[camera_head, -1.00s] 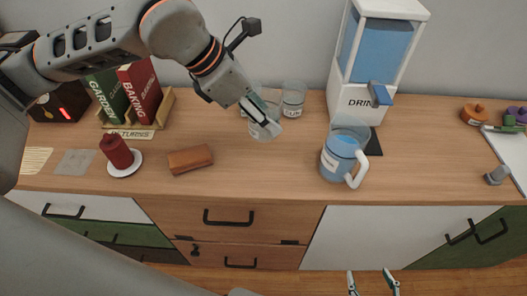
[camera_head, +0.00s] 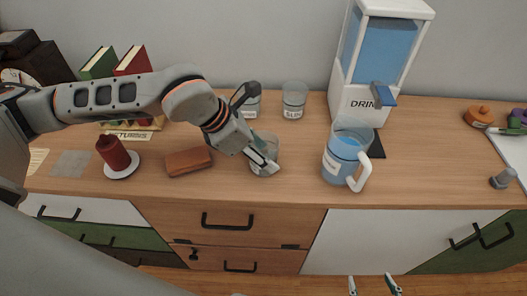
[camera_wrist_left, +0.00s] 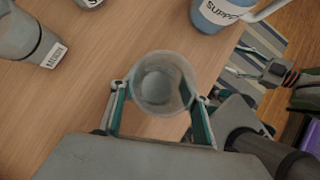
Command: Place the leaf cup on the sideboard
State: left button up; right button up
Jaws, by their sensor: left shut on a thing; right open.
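A clear glass cup (camera_head: 272,147) is in my left gripper (camera_head: 263,161), above or on the front middle of the wooden sideboard top (camera_head: 225,187). In the left wrist view the cup (camera_wrist_left: 163,84) sits upright between both fingers of the left gripper (camera_wrist_left: 160,100), seen from above. I cannot read its label, nor tell whether its base touches the wood. My right gripper (camera_head: 374,285) is open and empty at the bottom edge, in front of the sideboard; it also shows in the left wrist view (camera_wrist_left: 256,68).
A blue pitcher (camera_head: 340,158) and drink dispenser (camera_head: 355,98) stand right. Bare wood lies between cup and pitcher.

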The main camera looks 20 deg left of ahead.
pick_arm(q)
jog(key=shift+f, duration=0.2)
jog(key=o, duration=1.1)
jog(key=shift+r, duration=0.1)
jog(key=shift+r, duration=0.3)
jog(key=p+v, duration=0.1)
jog(key=v, duration=1)
jog(key=shift+r, duration=0.35)
jog(key=shift+s+a, duration=0.15)
